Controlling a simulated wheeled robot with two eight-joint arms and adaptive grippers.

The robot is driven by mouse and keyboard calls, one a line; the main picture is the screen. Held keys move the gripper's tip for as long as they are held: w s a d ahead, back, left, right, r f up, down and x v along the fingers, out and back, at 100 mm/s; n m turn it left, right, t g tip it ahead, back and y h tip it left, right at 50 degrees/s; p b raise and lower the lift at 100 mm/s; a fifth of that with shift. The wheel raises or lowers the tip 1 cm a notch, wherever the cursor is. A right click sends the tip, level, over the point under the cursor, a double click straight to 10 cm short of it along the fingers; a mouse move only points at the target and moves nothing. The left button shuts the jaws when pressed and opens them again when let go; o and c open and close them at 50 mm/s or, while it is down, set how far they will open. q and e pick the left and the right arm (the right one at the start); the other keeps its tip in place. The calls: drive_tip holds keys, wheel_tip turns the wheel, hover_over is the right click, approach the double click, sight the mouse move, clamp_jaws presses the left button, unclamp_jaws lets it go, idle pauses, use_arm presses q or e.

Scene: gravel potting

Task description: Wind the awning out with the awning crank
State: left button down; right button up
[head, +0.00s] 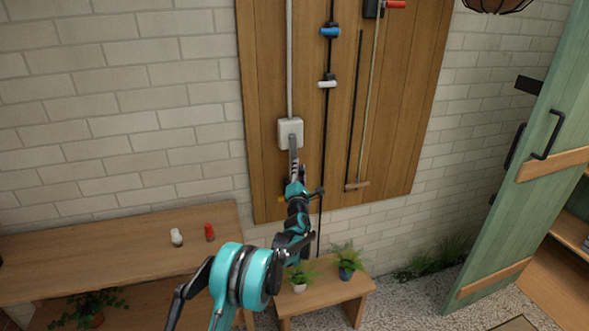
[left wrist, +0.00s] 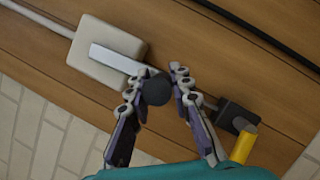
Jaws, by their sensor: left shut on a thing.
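The awning crank is a pale box (head: 290,133) on the wooden board, with a flat grey arm (head: 293,144) pointing down from it. In the left wrist view the box (left wrist: 106,50) shows with the light arm (left wrist: 112,59) ending in a dark round knob (left wrist: 156,89). My left gripper (head: 295,172) reaches up to the board. In the left wrist view its fingers (left wrist: 157,90) sit on either side of the knob and are shut on it. The awning itself is not in view. My right gripper is not in view.
Rods with a blue handle (head: 330,32), a white handle (head: 327,84) and a red handle (head: 396,5) hang right of the crank. A yellow-handled part (left wrist: 243,147) is close below the knob. A bench (head: 345,289) with potted plants stands below; a green door (head: 535,150) is right.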

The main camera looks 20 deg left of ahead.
use_arm(q)
drive_tip(key=shift+s+a+m, duration=0.35)
drive_tip(key=shift+a+m, duration=0.2)
drive_tip(key=shift+m, duration=0.45)
drive_tip(key=shift+h, duration=0.4)
drive_tip(key=c, duration=1.3)
unclamp_jaws()
drive_tip(key=shift+c, duration=0.2)
drive_tip(key=v, duration=1.2)
drive_tip(key=shift+r, duration=0.2)
